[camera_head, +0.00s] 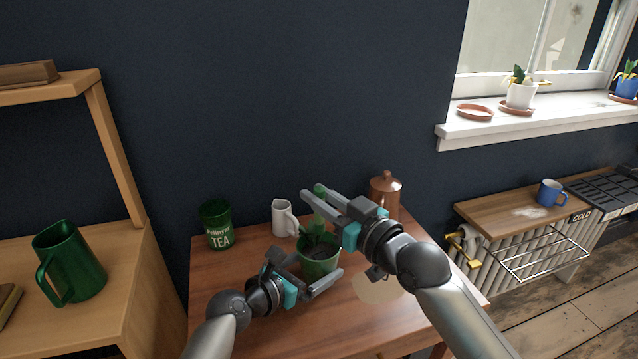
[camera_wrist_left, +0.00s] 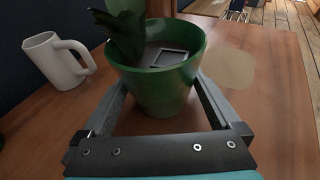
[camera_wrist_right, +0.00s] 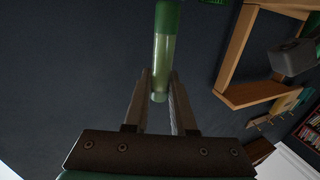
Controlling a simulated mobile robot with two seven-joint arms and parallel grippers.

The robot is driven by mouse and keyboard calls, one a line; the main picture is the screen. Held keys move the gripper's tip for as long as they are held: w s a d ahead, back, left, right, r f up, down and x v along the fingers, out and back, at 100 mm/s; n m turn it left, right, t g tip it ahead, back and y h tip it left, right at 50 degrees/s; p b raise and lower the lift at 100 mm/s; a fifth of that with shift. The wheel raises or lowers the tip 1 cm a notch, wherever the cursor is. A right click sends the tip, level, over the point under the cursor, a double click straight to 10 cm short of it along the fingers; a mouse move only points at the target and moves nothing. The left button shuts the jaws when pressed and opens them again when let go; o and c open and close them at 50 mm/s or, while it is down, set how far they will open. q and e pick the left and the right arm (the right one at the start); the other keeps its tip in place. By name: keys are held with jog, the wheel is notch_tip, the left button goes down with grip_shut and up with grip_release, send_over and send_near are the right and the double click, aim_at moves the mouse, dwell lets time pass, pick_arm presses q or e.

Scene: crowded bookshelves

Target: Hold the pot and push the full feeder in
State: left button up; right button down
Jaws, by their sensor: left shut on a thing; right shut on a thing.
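The green pot (camera_head: 321,268) stands on the wooden table, with dark soil, a small square outline on the soil and a dark green plant (camera_wrist_left: 122,38) at one side. My left gripper (camera_head: 308,280) is shut around the pot; in the left wrist view its fingers lie along both sides of the pot (camera_wrist_left: 152,88). My right gripper (camera_head: 318,202) is shut on the feeder (camera_head: 320,190), a slim tube with a dark green end and a paler green body. The feeder is held above the pot. In the right wrist view the feeder (camera_wrist_right: 163,50) sits between the fingertips. Its lower end by the plant is unclear.
A white mug (camera_head: 284,218) and a green tea tin (camera_head: 216,226) stand behind and left of the pot. A copper canister (camera_head: 385,190) stands behind my right gripper. A pale round patch (camera_head: 378,288) lies on the table. A wooden shelf with a green jug (camera_head: 70,262) is at left.

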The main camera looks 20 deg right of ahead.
aim_at(322, 234)
notch_tip(322, 234, down, 2)
jog(key=shift+s+d+n+y, duration=0.15)
jog(key=shift+n+y, duration=0.15)
jog(key=shift+y, duration=0.1)
jog(key=shift+s+f+g+y, duration=0.1)
jog(key=shift+f+g+y, duration=0.25)
jog(key=shift+f, duration=0.25)
jog(key=shift+s+f+n, duration=0.1)
jog(key=shift+f+n, duration=0.2)
jog(key=shift+f, duration=0.35)
dwell(0.5)
jog(key=shift+f, duration=1.05)
jog(key=shift+f, duration=0.3)
jog(key=shift+f, duration=0.2)
jog(key=c, duration=0.7)
grip_release()
jog(key=shift+f, duration=0.25)
jog(key=shift+o, duration=0.2)
